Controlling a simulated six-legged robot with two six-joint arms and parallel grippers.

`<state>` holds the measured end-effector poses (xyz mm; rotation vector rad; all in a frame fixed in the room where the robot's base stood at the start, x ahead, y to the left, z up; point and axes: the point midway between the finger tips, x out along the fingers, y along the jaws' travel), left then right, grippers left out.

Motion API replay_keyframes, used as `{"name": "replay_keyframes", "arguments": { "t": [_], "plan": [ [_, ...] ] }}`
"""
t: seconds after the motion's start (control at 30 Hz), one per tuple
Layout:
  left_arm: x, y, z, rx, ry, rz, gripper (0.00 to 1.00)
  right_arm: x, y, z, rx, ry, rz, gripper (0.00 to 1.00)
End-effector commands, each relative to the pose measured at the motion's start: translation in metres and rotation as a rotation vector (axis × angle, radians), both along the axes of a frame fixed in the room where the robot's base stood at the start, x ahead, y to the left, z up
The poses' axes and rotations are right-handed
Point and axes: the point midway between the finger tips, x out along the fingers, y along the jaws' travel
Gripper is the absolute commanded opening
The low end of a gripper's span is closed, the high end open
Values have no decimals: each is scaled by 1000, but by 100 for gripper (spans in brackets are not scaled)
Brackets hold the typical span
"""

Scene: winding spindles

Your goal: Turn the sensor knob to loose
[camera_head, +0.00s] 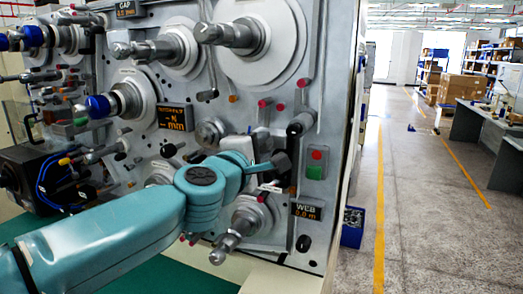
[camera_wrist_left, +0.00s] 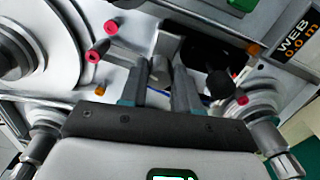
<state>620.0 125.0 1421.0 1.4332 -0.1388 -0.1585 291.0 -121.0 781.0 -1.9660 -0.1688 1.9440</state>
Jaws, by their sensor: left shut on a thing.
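My left arm reaches in from the left, and its gripper (camera_head: 276,166) is at the lower right of the machine's grey panel. In the left wrist view, the gripper (camera_wrist_left: 160,78) has its two dark fingers on either side of a small grey knob (camera_wrist_left: 160,66), and it is shut on it. The knob's base sits on a grey block on the panel. In the head view the gripper hides the knob. I cannot read any loose or tight marking. My right gripper is in neither view.
A WEB display (camera_head: 306,212) and a red and green button box (camera_head: 316,163) are close right of the gripper. A grey spindle (camera_head: 233,242) projects below it. Red-tipped pins (camera_head: 264,104) stick out above. The aisle floor (camera_head: 420,220) at right is clear.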

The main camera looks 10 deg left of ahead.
Motion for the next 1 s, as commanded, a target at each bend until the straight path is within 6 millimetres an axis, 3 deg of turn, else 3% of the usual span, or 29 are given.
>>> {"name": "replay_keyframes", "arguments": {
  "t": [0.4,1.0],
  "plan": [
    [0,3,1,-256,47,5,1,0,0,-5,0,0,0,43],
    [0,2,0,-327,64,5,1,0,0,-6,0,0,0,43]
  ]
}}
